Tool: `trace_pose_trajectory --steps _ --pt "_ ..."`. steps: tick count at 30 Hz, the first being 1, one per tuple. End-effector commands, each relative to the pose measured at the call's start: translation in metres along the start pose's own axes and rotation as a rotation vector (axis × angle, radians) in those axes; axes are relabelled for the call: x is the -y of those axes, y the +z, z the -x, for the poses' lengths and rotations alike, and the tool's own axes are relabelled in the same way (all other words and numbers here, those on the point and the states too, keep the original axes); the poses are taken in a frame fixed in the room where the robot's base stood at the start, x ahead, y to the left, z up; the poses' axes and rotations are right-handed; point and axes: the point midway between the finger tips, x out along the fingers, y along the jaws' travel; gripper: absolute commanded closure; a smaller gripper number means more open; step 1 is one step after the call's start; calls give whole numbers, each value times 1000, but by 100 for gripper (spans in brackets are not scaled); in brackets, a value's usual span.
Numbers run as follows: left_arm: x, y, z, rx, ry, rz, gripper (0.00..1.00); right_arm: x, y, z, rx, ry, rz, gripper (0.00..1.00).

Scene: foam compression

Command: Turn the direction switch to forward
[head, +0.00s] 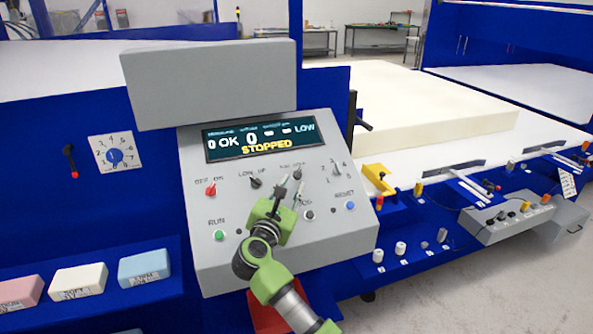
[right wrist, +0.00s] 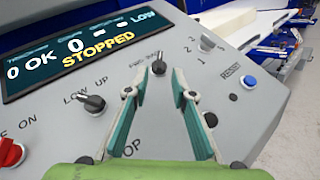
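The direction switch (head: 297,173) is a small dark knob on the sloped grey control panel (head: 225,262). In the right wrist view the switch (right wrist: 159,65) sits below a label that seems to read FWD REV. My right gripper (head: 291,188) is open in front of the panel. In the right wrist view the tips of my right gripper (right wrist: 159,79) stand to the left and right of the knob, just short of it, with nothing between the fingers. I cannot tell the knob's setting. My left gripper is not in view.
A dark LOW/UP knob (right wrist: 94,104) and a red OFF/ON knob (head: 210,188) lie left of the direction switch. A numbered selector (head: 338,170) and blue RESET button (head: 350,206) lie right. The display (head: 258,138) reads STOPPED. A white foam slab (head: 430,115) lies behind.

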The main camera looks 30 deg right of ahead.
Motion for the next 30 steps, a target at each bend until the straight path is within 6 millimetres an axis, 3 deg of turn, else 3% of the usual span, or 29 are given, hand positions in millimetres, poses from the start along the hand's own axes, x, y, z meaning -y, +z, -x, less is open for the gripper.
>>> trace_pose_trajectory --steps 3,9,21,24,30 --pt "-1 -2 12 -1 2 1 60 -1 5 -25 4 0 3 77" --pt "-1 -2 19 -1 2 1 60 -1 2 -48 1 2 2 77" --pt "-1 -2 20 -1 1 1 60 0 0 -55 1 2 0 77" --pt "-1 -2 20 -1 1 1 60 0 0 -55 1 2 0 100" --pt "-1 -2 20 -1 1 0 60 0 0 -54 0 3 1 100"
